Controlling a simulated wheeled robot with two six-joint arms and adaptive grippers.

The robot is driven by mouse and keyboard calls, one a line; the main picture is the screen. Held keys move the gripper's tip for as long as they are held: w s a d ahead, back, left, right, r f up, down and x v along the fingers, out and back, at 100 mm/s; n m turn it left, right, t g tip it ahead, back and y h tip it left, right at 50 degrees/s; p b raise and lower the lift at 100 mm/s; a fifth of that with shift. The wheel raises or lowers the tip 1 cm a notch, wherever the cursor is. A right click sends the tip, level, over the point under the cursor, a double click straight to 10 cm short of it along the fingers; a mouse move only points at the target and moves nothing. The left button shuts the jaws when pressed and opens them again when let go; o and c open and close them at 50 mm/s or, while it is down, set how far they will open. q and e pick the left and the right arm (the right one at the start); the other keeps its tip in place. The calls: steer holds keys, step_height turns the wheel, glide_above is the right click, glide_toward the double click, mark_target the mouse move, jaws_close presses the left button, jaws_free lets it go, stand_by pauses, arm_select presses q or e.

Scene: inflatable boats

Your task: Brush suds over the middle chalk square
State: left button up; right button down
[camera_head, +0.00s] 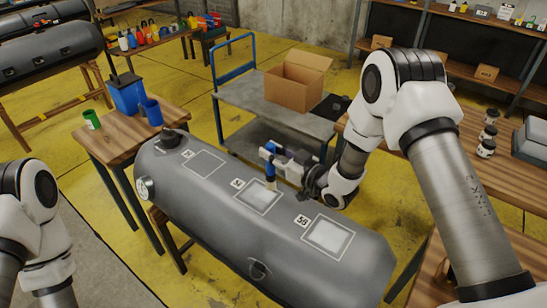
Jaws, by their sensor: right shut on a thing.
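A grey inflatable tube (205,215) lies diagonally across the middle of the head view. Three chalk squares are drawn along its top. The middle chalk square (255,202) has a pale, whitish inside. The right chalk square (328,236) is also whitish inside, and the left chalk square (203,164) looks plain grey. My right gripper (273,158) is shut on a blue brush (269,169), held upright with its pale tip at the upper part of the middle square. Whether the tip touches the surface is hard to tell. My left arm shows at the lower left; its gripper is out of view.
A wooden table (115,145) at left holds a blue container (127,94), a blue cup (153,112) and a green cup (92,119). A grey cart (255,105) with a cardboard box (297,82) stands behind the tube. Several small jars stand at right.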

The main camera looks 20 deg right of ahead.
steer(key=shift+r+p, duration=0.45)
steer(key=shift+r, duration=0.75)
arm_select(q)
steer(key=shift+s+d+r, duration=0.15)
steer(key=shift+s+r, duration=0.35)
steer(key=shift+r, duration=0.1)
arm_select(e)
steer(key=shift+f, duration=0.1)
